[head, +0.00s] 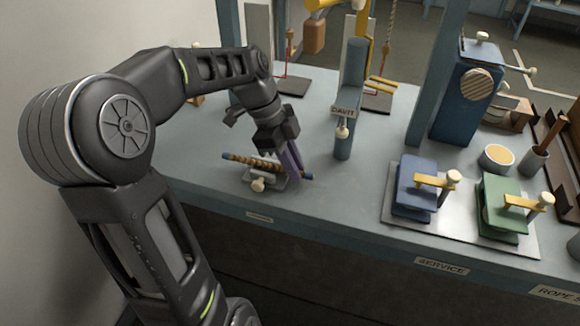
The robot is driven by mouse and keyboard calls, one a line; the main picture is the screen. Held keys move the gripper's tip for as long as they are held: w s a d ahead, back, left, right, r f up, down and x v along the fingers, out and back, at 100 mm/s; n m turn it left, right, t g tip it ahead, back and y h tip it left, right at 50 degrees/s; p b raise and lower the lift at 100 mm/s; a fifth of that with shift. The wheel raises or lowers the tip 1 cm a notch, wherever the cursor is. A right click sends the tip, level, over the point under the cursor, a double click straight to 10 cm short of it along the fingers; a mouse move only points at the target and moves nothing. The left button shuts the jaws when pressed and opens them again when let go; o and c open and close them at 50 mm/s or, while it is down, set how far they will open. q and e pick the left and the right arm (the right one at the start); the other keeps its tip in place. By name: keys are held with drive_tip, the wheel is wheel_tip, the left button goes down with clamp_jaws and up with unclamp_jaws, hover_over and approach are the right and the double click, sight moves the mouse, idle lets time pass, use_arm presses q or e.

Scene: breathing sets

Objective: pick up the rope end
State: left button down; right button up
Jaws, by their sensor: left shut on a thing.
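A tan rope (250,161) is wound along a blue bar that rests on a small metal stand with a pale knob (258,185), near the front edge of the bench. My left gripper (290,170) reaches down at the right part of this bar, its purple fingers shut on the rope end there. The fingers hide the held rope end, so I cannot tell how much of it is gripped. The bar's blue right tip shows just beyond the fingers. My right gripper is not in view.
A blue davit post (345,125) stands right of my left gripper. Further right are a blue clamp block (415,190) and a green one (500,207) on a metal plate, with a tall blue housing (465,100) behind. The bench between post and plate is clear.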

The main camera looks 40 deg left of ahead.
use_arm(q)
wheel_tip(320, 180, up, 9)
idle(0.3)
